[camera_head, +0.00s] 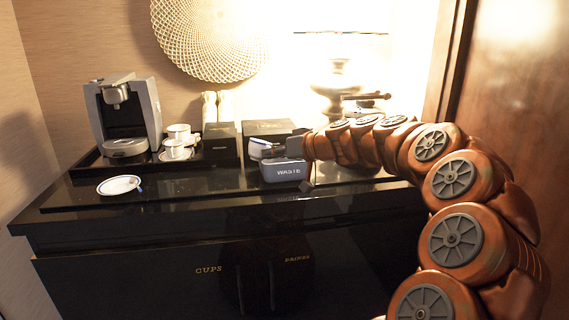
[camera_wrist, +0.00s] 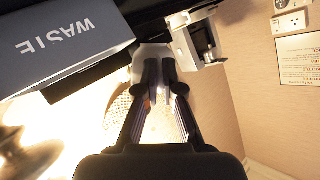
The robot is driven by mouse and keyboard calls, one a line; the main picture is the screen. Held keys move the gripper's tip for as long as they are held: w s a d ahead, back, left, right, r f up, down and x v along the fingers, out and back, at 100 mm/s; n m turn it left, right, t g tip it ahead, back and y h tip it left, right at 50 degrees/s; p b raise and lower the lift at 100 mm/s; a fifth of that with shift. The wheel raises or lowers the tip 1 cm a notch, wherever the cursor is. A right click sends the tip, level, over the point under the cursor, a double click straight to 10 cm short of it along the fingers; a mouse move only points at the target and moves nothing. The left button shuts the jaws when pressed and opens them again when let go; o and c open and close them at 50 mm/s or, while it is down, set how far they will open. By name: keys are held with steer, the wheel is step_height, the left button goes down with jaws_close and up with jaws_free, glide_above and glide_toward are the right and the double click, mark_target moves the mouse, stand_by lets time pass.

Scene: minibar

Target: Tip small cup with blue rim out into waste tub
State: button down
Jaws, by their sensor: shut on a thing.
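The small white cup with a blue rim (camera_head: 259,150) is held in my gripper (camera_head: 283,147), above the left part of the waste tub. The cup looks tilted; what is in it cannot be seen. The waste tub (camera_head: 287,172) is a blue-grey box marked WASTE, standing on the black counter. In the wrist view my gripper (camera_wrist: 160,80) is shut on the cup, whose white side (camera_wrist: 148,55) shows beyond the fingertips. The tub (camera_wrist: 62,40) appears there upside down at the upper left. The tub's inside is mostly hidden in the head view.
A white saucer with a blue rim (camera_head: 120,186) lies at the counter's front left. A coffee machine (camera_head: 123,118) and white cups (camera_head: 176,149) stand on a black tray behind it. Dark boxes (camera_head: 220,145) stand behind the tub. The front middle of the counter is clear.

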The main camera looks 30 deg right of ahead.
steer(key=shift+s+a+r+n+h+b, duration=0.15)
steer(key=shift+a+n+h+b, duration=0.2)
steer(key=shift+b, duration=0.55)
steer(key=shift+s+a+r+n+h+b, duration=0.15)
steer(key=shift+a+n+h+b, duration=0.2)
steer(key=shift+b, duration=0.55)
steer(key=a+f+n+h+b, duration=0.1)
steer(key=b, duration=0.3)
steer(key=shift+f, duration=0.2)
steer(key=shift+a+t, duration=0.1)
steer(key=shift+t, duration=0.2)
